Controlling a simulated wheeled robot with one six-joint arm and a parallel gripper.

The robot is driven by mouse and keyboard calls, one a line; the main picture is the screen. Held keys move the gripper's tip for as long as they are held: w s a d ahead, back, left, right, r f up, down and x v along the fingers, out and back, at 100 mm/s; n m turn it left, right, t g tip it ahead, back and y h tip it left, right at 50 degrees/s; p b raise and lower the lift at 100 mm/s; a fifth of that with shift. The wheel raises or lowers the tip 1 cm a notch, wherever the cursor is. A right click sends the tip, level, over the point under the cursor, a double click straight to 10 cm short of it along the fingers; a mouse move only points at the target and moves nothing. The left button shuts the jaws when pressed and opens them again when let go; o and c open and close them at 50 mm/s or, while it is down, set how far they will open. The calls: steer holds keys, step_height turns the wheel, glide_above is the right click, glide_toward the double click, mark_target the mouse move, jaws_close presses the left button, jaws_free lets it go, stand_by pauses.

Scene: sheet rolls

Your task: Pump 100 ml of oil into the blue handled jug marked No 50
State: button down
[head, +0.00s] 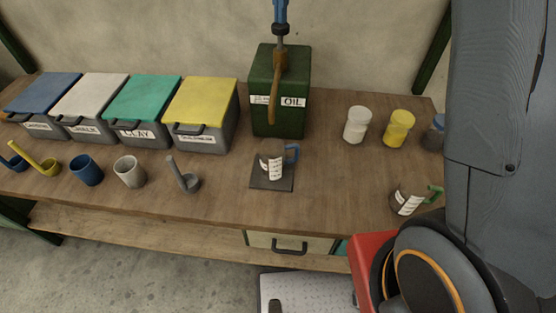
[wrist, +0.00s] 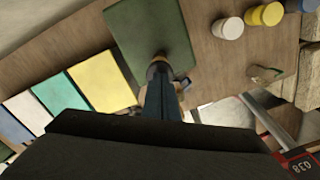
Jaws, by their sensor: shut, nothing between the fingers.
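A small jug (head: 268,167) with a blue handle and white marked labels stands upright on a dark square pad (head: 272,186), in front of the green oil box (head: 275,115). Its number is too small to read.
Several lidded bins (head: 130,100) stand left of the box, with cups and scoops (head: 87,170) in front. White (head: 357,125) and yellow (head: 398,127) jars stand right. A green-handled jug (head: 408,200) stands near the front right edge, close to my arm. Bench around the pad is clear.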

steer(key=shift+f+b, duration=0.65)
steer(key=shift+f, duration=1.4)
steer(key=shift+r, duration=0.2)
steer(key=shift+r+p, duration=1.75)
steer(key=shift+r, duration=0.5)
steer(key=shift+f, duration=0.2)
steer(key=shift+f+b, duration=0.9)
steer(key=shift+f, duration=1.3)
steer(key=shift+r+p, duration=1.6)
steer(key=shift+r, duration=0.8)
